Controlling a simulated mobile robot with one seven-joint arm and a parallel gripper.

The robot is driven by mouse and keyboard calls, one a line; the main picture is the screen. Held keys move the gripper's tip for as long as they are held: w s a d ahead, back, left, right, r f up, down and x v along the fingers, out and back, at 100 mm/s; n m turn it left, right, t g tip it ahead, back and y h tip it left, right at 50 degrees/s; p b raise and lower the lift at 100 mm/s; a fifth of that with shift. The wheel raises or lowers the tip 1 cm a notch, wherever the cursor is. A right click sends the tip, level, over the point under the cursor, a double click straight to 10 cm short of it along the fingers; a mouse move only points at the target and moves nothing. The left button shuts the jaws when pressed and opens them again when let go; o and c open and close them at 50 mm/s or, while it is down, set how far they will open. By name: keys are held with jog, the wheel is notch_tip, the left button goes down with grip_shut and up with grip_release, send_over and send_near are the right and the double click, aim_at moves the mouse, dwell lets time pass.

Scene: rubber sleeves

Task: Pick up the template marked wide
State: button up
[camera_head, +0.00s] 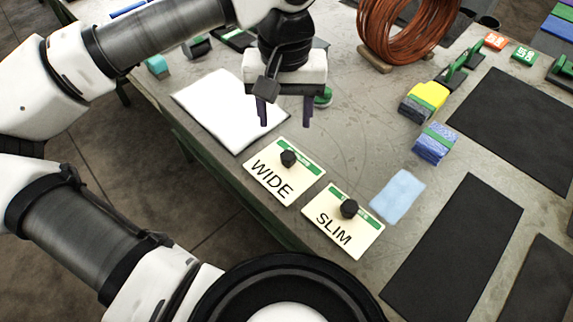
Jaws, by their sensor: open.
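The template marked WIDE (263,178) is a cream plate with a green strip and a black knob (288,158). It lies flat near the table's front edge. A similar template marked SLIM (334,232), with its own black knob (349,208), lies to its right and nearer to me. My gripper (284,124) points down, open and empty, above the table just beyond the WIDE template. Its fingers appear clear of the knob; their exact height is hard to tell.
A white sheet (215,105) lies left of the templates, a light blue cloth (398,194) to the right. Blue (434,146) and yellow-green (424,101) blocks, dark mats (456,245) and a copper coil (395,30) occupy the right and back. Bare table lies between.

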aim_at(288, 155)
jog(key=f, duration=0.7)
jog(key=f+p, duration=0.1)
jog(key=f, duration=0.2)
jog(key=shift+d+f, duration=0.15)
jog(key=shift+d, duration=0.1)
jog(key=c, duration=1.1)
jog(key=shift+c, duration=0.2)
jog(key=shift+w+r, duration=0.1)
jog(key=shift+r, duration=0.1)
